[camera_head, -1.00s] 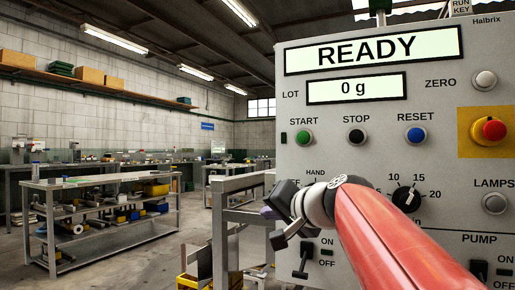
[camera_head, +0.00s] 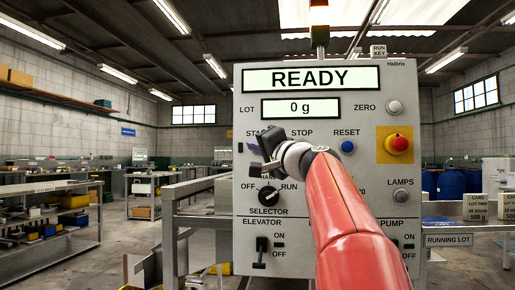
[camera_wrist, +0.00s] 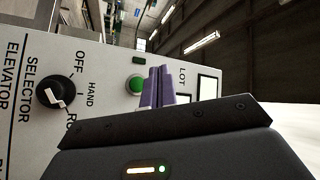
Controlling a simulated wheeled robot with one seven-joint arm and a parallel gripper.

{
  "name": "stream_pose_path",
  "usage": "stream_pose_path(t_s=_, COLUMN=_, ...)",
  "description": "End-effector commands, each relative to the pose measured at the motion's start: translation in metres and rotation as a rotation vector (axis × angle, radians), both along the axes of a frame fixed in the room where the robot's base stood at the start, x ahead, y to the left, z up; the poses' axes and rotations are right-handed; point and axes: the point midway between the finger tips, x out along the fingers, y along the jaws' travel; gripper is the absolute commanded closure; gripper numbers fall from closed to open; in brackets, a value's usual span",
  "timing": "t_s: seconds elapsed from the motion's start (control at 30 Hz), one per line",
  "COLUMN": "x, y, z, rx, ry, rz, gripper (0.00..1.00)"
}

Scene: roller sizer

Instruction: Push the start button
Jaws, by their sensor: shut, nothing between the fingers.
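The grey control panel (camera_head: 305,215) faces me, and its screen reads READY and 0 g. In the head view my gripper (camera_head: 252,149) covers that button and part of the START label. My gripper's purple fingers (camera_wrist: 158,86) are together and empty, pointing at the panel. In the wrist view they appear just beside the button; I cannot tell whether they touch the panel.
The black STOP button is hidden by my gripper. The blue reset button (camera_head: 348,147) and red emergency stop (camera_head: 398,144) lie to the right. The selector knob (camera_head: 268,197) is below, turned toward RUN. A metal rail frame (camera_head: 172,235) stands left of the panel.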

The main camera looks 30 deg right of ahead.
Motion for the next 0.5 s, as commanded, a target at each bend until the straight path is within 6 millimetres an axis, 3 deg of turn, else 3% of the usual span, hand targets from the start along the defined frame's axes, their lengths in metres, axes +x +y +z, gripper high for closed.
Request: stream_pose_path(t_s=0.5, x=0.055, y=-0.037, z=0.002, rx=0.002, ry=0.002, rz=-0.001, gripper=1.0)
